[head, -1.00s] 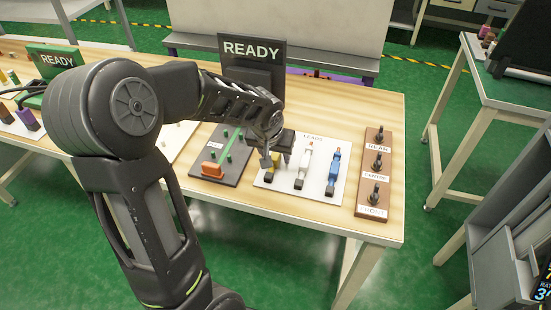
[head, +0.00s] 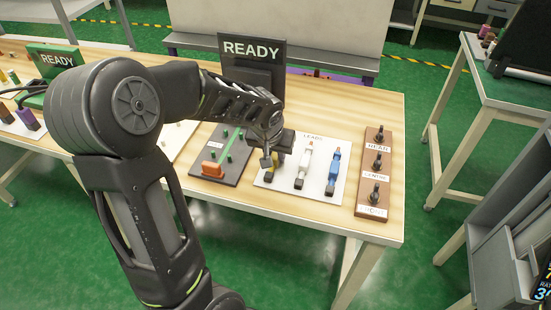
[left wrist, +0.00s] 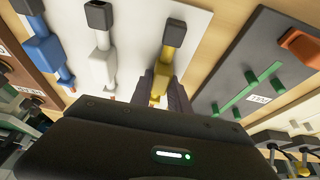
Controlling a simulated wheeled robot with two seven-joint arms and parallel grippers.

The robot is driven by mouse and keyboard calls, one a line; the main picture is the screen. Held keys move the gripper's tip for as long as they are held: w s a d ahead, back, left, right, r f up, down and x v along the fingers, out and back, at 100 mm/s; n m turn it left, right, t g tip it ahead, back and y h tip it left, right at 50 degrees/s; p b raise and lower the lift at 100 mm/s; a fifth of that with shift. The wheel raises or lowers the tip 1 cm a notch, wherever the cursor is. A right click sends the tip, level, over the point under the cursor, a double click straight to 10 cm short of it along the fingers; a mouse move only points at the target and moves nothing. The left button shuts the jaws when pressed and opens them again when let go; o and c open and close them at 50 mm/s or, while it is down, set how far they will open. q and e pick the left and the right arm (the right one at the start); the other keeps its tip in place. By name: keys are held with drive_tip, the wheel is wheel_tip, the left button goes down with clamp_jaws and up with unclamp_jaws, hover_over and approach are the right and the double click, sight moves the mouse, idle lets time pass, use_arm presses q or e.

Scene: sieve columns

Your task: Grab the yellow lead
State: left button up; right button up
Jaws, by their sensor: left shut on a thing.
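The yellow lead (left wrist: 167,60) lies on the white LEADS board (head: 312,190), at its left side in the head view. My left gripper (left wrist: 165,88) is shut on the yellow lead's thicker yellow part. In the head view the left gripper (head: 273,160) sits over the lead and hides most of it. A white lead (head: 304,165) and a blue lead (head: 333,172) lie beside it on the board, untouched. My right gripper is not in these views.
A dark panel (head: 234,173) with green bars and an orange block (head: 212,169) stands left of the board. A brown block with several black pegs (head: 371,212) stands to its right. A READY sign (head: 252,50) stands behind. The table's front right corner is clear.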

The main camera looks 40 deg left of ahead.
use_arm(q)
clamp_jaws()
wheel_tip(320, 180, up, 10)
idle(0.7)
idle(0.4)
